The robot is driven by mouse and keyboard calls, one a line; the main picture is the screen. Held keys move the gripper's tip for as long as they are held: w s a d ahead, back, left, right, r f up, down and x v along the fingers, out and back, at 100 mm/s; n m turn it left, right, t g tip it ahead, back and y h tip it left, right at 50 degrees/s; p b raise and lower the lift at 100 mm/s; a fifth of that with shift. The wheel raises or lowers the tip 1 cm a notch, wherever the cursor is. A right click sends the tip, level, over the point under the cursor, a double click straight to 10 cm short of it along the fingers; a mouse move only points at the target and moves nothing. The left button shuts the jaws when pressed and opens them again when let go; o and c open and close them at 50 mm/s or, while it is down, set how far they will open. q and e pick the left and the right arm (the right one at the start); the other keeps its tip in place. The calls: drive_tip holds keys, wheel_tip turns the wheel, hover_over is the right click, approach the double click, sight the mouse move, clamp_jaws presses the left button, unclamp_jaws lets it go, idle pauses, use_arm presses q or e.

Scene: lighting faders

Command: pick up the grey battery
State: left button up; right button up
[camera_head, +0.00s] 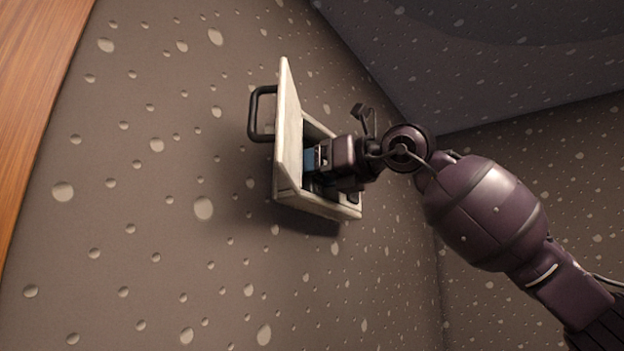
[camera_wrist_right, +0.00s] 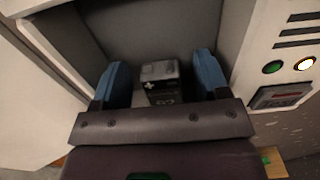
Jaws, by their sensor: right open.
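The grey battery (camera_wrist_right: 160,72) stands inside a pale wall cabinet, a small block with a light top and a darker front with markings. In the right wrist view it sits between the two blue fingers of my right gripper (camera_wrist_right: 159,88), which are open, with a gap on each side. The battery's lower part is hidden by the gripper body. In the head view my right gripper (camera_head: 311,159) reaches into the cabinet (camera_head: 318,205), and the battery cannot be made out there. My left gripper is not in view.
The cabinet's door (camera_head: 288,130) stands open with a black handle (camera_head: 260,113). The cabinet walls are close around my gripper. A panel with a green button (camera_wrist_right: 272,67), a white button (camera_wrist_right: 304,63) and a small display (camera_wrist_right: 282,96) lies to the right.

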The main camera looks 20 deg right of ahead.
drive_tip(key=c, duration=0.9)
drive_tip(key=shift+c, duration=0.6)
drive_tip(key=shift+r, duration=0.15)
